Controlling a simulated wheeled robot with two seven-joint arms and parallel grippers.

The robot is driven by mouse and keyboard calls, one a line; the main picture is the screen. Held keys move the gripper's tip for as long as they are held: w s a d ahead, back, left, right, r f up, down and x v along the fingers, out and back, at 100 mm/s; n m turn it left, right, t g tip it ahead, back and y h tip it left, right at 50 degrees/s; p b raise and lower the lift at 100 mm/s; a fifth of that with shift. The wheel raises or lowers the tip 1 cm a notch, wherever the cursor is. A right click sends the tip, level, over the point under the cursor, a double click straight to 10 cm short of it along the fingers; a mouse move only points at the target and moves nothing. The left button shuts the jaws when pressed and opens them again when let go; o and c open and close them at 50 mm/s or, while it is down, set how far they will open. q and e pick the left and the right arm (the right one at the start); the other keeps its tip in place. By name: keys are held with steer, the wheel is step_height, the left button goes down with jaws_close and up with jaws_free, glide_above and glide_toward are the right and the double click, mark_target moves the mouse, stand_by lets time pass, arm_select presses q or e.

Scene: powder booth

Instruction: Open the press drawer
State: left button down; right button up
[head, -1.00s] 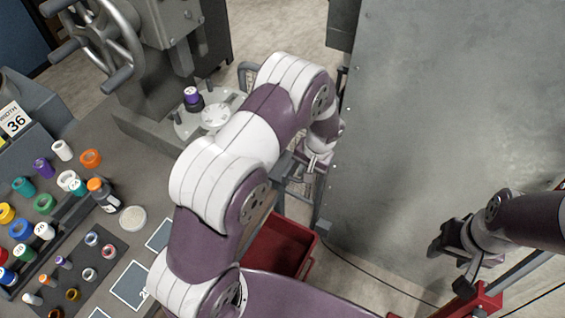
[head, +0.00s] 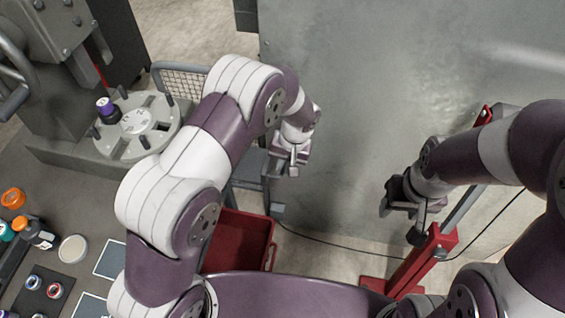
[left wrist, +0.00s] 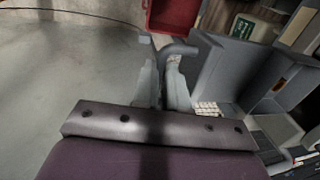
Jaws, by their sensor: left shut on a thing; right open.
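My left gripper (head: 293,160) is beside the grey metal panel, next to a grey frame (head: 272,185). In the left wrist view its fingers (left wrist: 165,85) are shut on a grey curved handle (left wrist: 182,49). My left arm hides much of what lies under it, and I cannot make out a drawer front in the head view. The press (head: 65,95), with a round grey turntable (head: 137,122), stands at the upper left. My right gripper (head: 408,215) is open and empty, in front of the panel.
A large grey metal panel (head: 350,110) fills the back. A red bin (head: 238,240) is under my left arm. A red stand (head: 420,262) is close to my right gripper. A dark cable (head: 320,238) runs along the floor. A bench (head: 50,190) holds small jars.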

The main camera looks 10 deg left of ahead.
arm_select(q)
steer(key=shift+w+r, duration=0.15)
steer(key=shift+r, duration=0.1)
steer(key=c, duration=1.2)
jaws_free()
steer(key=shift+o, duration=0.2)
steer(key=shift+s, duration=0.2)
steer(key=shift+d, duration=0.1)
step_height(320, 180, up, 12)
steer(key=d, duration=0.2)
steer(key=shift+r, duration=0.2)
steer(key=shift+s+d, duration=0.1)
